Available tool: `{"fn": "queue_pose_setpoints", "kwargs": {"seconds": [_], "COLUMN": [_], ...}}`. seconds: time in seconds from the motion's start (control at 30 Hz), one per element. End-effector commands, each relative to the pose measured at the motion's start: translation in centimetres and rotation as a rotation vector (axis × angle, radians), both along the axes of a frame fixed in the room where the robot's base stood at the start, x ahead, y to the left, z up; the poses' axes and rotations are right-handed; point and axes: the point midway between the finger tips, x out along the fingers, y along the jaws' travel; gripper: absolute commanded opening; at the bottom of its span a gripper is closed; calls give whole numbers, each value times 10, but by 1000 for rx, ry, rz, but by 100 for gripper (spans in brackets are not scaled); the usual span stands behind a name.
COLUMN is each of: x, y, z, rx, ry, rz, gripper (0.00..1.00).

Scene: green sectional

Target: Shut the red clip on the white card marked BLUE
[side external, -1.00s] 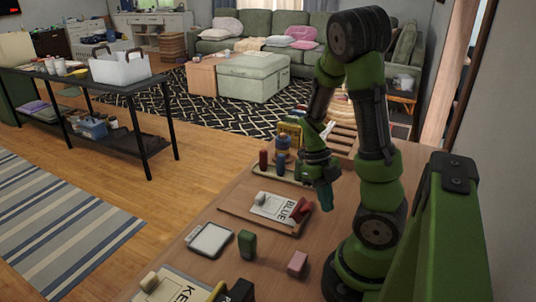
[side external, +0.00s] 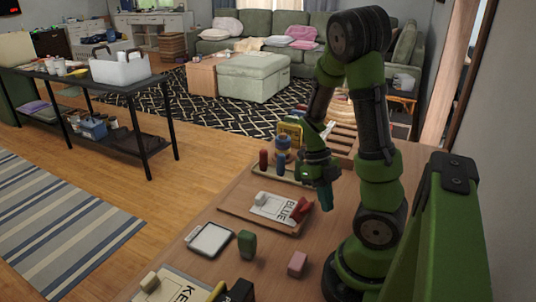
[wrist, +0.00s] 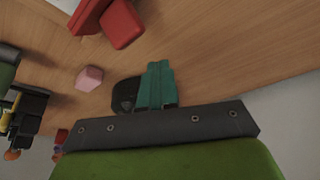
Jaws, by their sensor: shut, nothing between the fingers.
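The white card (side external: 272,207) marked BLUE lies on a thin brown board (side external: 233,211) on the wooden table. The red clip (side external: 301,209) is at the card's right end, by the word BLUE. In the wrist view the red clip (wrist: 121,24) is cut by the top edge and shows two red parts spread at an angle. How it grips the card cannot be seen there. My gripper (side external: 327,207) points down just right of the clip, apart from it. Its teal fingertips are together and empty; they also show in the wrist view (wrist: 155,84).
A pink block (side external: 297,263), a green block (side external: 247,243) and a white-faced tablet-like board (side external: 209,239) lie nearer the camera. Bare table lies around my fingertips.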

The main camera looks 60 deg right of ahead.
Motion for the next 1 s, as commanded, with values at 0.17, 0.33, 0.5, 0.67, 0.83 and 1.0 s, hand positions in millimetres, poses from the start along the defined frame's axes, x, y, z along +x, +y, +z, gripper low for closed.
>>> {"fn": "queue_pose_setpoints", "kwargs": {"seconds": [0.17,0.33,0.5,0.67,0.83,1.0], "x": [0,0,0,0,0,0], "y": [0,0,0,0,0,0], "z": [0,0,0,-3,-8,-13], "rx": [0,0,0,1,1,0], "ry": [0,0,0,2,2,1], "rz": [0,0,0,0,0,0], "gripper": [0,0,0,0,0,0]}}
